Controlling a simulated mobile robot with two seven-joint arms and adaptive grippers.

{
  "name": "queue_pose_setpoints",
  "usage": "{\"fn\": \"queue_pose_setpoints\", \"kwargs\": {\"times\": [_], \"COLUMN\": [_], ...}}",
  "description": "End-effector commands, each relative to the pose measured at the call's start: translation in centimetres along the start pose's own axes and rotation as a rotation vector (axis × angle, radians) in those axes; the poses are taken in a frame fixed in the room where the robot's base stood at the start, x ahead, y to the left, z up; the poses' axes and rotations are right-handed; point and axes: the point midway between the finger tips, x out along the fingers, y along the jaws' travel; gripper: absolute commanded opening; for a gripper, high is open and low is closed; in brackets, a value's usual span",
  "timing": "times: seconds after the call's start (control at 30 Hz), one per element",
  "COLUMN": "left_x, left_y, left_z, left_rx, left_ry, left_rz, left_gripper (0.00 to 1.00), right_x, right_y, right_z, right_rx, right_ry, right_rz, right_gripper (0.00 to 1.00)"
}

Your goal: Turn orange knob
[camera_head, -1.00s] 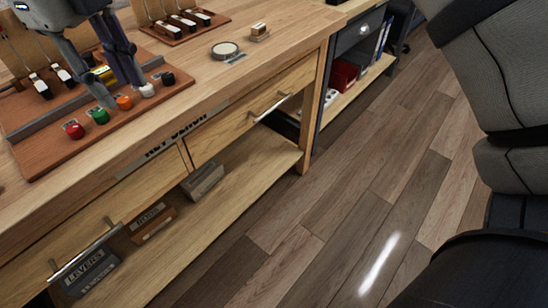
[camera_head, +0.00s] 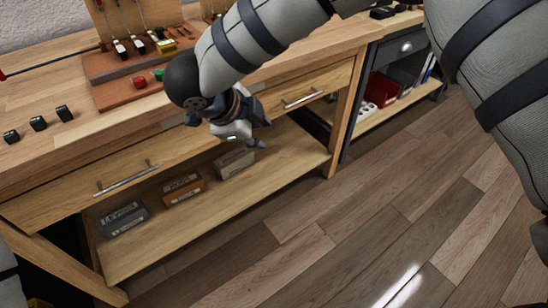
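The orange knob is not visible now; my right wrist covers the board just right of the green knob. The red knob (camera_head: 140,82) and green knob (camera_head: 158,75) stand on the front of the reddish-brown board (camera_head: 118,97) on the bench. My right gripper (camera_head: 262,132) hangs in front of the bench edge, below and right of these knobs, apart from them. It points down and right, away from the board, and nothing is seen in it. Its finger opening is unclear from this angle. My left gripper is not in view.
Several black-and-white pieces (camera_head: 137,41) stand at the back of the board. Black blocks (camera_head: 38,123) sit on the bench at left. A drawer handle (camera_head: 127,178) projects from the bench front. Labelled boxes (camera_head: 124,218) lie on the lower shelf. The floor is clear.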

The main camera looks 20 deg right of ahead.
Motion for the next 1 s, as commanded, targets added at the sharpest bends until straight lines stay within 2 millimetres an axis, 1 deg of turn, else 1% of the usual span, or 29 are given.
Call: {"fn": "queue_pose_setpoints", "kwargs": {"times": [0.03, 0.1, 0.2, 0.3, 0.4, 0.77, 0.83, 0.87, 0.93, 0.97, 1.0], "left_x": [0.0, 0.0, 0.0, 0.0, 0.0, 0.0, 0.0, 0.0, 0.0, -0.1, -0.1], "left_y": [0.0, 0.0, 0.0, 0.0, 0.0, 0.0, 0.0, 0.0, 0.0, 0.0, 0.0], "left_z": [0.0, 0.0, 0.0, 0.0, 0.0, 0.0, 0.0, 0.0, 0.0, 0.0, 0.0], "left_rx": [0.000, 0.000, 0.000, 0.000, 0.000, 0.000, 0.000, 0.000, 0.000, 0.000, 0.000], "left_ry": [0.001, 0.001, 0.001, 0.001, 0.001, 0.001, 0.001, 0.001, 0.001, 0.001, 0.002], "left_rz": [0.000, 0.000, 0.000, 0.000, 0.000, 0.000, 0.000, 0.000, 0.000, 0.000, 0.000], "left_gripper": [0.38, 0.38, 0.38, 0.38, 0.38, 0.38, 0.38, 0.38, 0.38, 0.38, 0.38], "right_x": [1.1, 2.4, 3.7, 4.5, 4.8, 4.8, 5.1, 5.7, 8.2, 9.6, 11.3], "right_y": [0.6, 1.1, 1.8, 2.3, 2.5, 2.5, 2.8, 3.2, 5.9, 7.8, 11.0], "right_z": [-0.2, -0.3, -0.5, -0.6, -0.7, -0.7, -0.7, -0.8, -1.4, -1.8, -2.5], "right_rx": [-0.049, -0.115, -0.189, -0.235, -0.254, -0.254, -0.273, -0.307, -0.478, -0.590, -0.756], "right_ry": [0.003, 0.002, -0.002, -0.007, -0.008, -0.008, -0.009, -0.012, -0.033, -0.053, -0.095], "right_rz": [-0.019, -0.048, -0.077, -0.093, -0.099, -0.099, -0.103, -0.110, -0.137, -0.146, -0.149], "right_gripper": [0.30, 0.30, 0.30, 0.30, 0.30, 0.30, 0.30, 0.30, 0.30, 0.30, 0.30]}}
